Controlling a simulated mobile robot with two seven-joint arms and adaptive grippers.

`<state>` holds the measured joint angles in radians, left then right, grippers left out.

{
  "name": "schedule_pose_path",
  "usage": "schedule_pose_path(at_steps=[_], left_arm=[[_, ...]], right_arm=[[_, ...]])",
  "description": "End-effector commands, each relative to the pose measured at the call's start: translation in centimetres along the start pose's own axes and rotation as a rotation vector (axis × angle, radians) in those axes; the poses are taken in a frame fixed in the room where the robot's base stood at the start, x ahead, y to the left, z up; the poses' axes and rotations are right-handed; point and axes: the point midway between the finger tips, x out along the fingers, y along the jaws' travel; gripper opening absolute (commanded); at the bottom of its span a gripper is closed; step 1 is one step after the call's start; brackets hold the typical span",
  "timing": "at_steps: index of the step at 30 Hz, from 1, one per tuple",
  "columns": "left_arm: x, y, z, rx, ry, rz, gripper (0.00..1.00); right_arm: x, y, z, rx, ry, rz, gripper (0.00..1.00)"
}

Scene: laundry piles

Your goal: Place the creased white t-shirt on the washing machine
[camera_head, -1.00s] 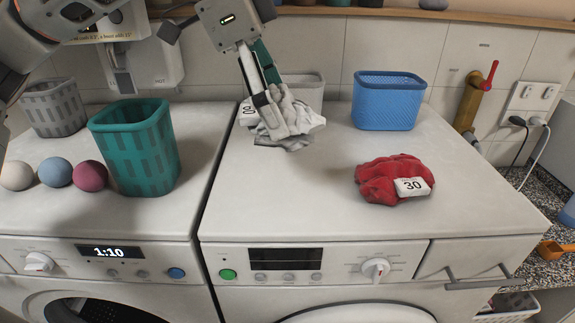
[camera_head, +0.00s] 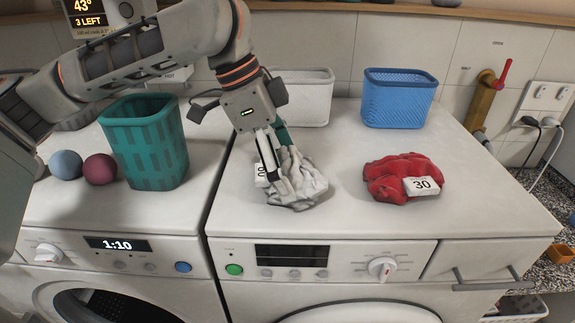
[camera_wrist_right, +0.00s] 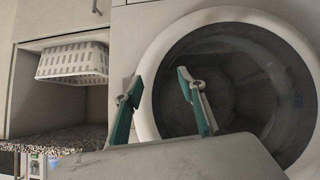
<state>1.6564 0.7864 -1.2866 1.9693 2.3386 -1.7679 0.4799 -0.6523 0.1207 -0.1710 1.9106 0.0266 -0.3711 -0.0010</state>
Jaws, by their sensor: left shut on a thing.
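The creased white t-shirt (camera_head: 308,186) is a crumpled heap on top of the right-hand machine (camera_head: 330,222), left of the red garment. My left gripper (camera_head: 280,182) reaches down from above and is shut on the t-shirt; a finger covers part of its tag. The t-shirt appears to touch the machine top. My right gripper (camera_wrist_right: 160,110) shows only in the right wrist view. Its two fingers are apart with nothing between them, in front of a round machine door (camera_wrist_right: 235,85).
A red garment (camera_head: 388,178) tagged 30 lies to the right. Blue (camera_head: 398,98) and white (camera_head: 308,98) baskets stand behind. A teal basket (camera_head: 146,145) and balls (camera_head: 100,168) stand on the left machine. The front centre of the right machine's top is clear.

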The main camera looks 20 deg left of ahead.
Motion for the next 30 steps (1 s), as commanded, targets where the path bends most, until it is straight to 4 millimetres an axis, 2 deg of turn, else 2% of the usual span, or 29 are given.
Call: schedule_pose_path(at_steps=[7, 8, 9, 20, 25, 30], left_arm=[[0.3, 0.0, 0.1, 0.001, 0.000, 0.000, 0.62], [0.3, 0.0, 0.1, 0.001, 0.000, -0.001, 0.95], [0.3, 0.0, 0.1, 0.001, 0.000, -0.001, 1.00], [-0.1, 0.0, -0.1, 0.001, 0.001, 0.000, 1.00], [-2.4, -0.1, -0.1, 0.000, 0.001, -0.005, 1.00], [-6.0, -0.1, -0.1, 0.000, 0.002, -0.006, 1.00]], right_arm=[[0.0, -0.1, 0.0, 0.003, 0.000, 0.000, 0.40], [0.0, -0.1, 0.0, 0.004, 0.000, -0.001, 0.40], [0.0, -0.1, 0.0, 0.004, 0.000, -0.001, 0.40], [-0.1, -0.2, 0.1, 0.004, -0.003, -0.002, 0.40], [0.0, -0.2, 0.2, 0.004, -0.003, -0.002, 0.40], [-0.1, -0.2, 0.2, 0.002, -0.004, -0.003, 0.40]])
